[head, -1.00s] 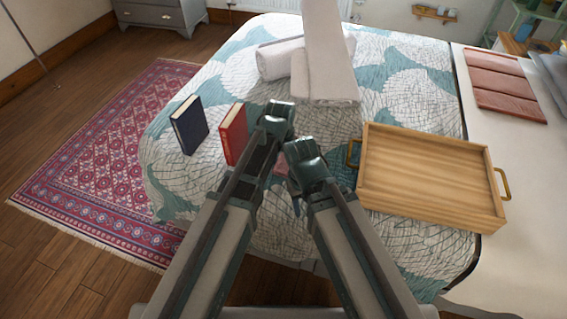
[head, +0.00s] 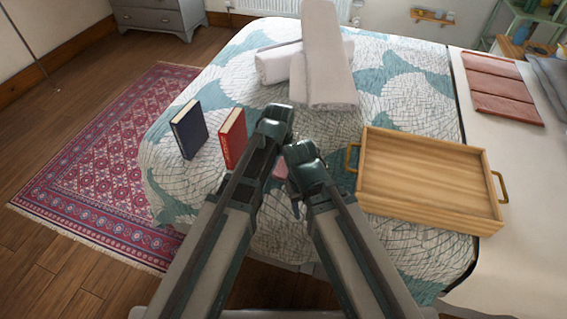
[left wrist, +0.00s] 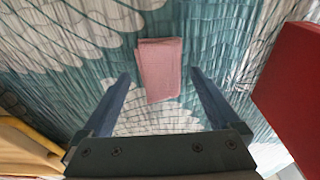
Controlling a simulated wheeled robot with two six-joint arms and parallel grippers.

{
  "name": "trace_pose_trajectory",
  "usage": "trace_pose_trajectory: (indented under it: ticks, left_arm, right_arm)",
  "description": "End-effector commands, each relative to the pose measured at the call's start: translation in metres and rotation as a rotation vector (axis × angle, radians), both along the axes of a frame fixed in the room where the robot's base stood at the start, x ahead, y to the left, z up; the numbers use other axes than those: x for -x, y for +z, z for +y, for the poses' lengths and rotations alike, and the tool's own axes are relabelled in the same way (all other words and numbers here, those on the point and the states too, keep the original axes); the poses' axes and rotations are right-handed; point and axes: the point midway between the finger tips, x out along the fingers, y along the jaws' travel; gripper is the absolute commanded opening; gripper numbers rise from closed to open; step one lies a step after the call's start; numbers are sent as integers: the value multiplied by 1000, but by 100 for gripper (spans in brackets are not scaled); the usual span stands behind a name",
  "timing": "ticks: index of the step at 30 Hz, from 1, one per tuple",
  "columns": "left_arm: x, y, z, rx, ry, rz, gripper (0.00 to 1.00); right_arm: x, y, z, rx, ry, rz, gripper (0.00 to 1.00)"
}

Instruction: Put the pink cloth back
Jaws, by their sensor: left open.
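The pink cloth (left wrist: 160,68) is a small folded piece lying flat on the patterned bed cover. In the left wrist view it lies ahead of my left gripper (left wrist: 159,76), lined up between its two spread fingers. The gripper is open and empty; I cannot tell its height above the cloth. In the head view only a sliver of the cloth (head: 281,171) shows between my arms. My right gripper (head: 303,155) is close beside the left one, and its fingers are hidden from the head view.
A red book (head: 232,138) and a dark blue book (head: 188,130) stand left of my grippers. A wooden tray (head: 425,182) with brass handles is close on the right. White rolled towels (head: 325,75) lie behind. Folded reddish fabric (head: 502,88) lies on the pale surface at right.

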Motion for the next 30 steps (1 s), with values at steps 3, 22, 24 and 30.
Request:
trace_pose_trajectory:
  ticks: [3,22,24,30]
  left_arm:
    - [2,18,1,0,0,0,96]
    - [15,108,5,0,0,0,96]
    - [16,111,5,0,0,0,96]
    - [16,111,6,0,0,0,96]
  right_arm:
    - [0,18,0,0,0,0,50]
    - [0,108,0,0,-1,0,50]
    - [0,111,0,0,-1,0,50]
    - [0,111,0,0,-1,0,50]
